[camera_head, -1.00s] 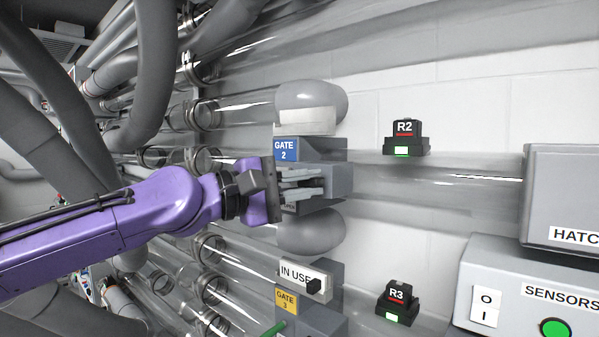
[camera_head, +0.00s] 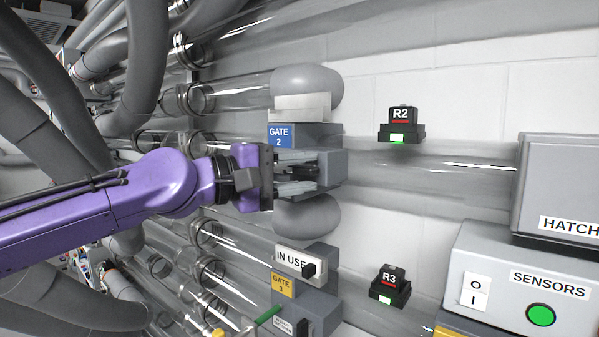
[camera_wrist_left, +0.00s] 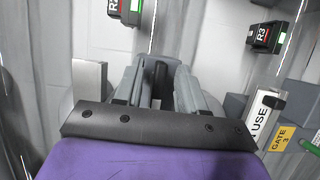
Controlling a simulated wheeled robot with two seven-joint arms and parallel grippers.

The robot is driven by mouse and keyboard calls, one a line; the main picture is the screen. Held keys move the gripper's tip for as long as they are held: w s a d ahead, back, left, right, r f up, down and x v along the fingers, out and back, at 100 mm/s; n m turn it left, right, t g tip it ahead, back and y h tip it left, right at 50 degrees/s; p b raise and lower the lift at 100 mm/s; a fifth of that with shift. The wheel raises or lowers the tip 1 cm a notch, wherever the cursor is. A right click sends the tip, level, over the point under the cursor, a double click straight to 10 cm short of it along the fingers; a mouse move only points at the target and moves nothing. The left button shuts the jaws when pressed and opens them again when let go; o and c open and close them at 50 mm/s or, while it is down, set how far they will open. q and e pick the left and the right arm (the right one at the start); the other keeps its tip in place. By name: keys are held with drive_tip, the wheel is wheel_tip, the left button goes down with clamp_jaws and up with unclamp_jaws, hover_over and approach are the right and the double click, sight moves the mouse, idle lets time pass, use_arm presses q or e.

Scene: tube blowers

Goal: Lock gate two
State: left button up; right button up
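Gate two is a grey box with a blue GATE 2 label (camera_head: 280,136), mounted on a clear tube in the head view. A blank white plate (camera_head: 299,108) stands above it. My left gripper (camera_head: 300,173) is at the box front, its grey fingers apart, one above the other. A small dark handle (camera_head: 305,173) lies between them; it also shows between the fingers in the left wrist view (camera_wrist_left: 160,73). A narrow gap seems to remain around it, so I see no firm grip. My right gripper is not in view.
Below is gate three with a yellow GATE 3 label (camera_head: 283,286) and an IN USE plate (camera_head: 296,261). Sensors R2 (camera_head: 401,127) and R3 (camera_head: 390,288) show green lights. A SENSORS box (camera_head: 510,265) and HATCH box (camera_head: 560,185) stand at right.

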use_arm(q)
drive_tip(key=shift+s+a+f, duration=0.1)
drive_tip(key=shift+s+a, duration=0.05)
drive_tip(key=shift+a, duration=0.15)
drive_tip(key=b+v, duration=0.4)
drive_tip(key=v, duration=0.6)
drive_tip(key=shift+d, duration=0.1)
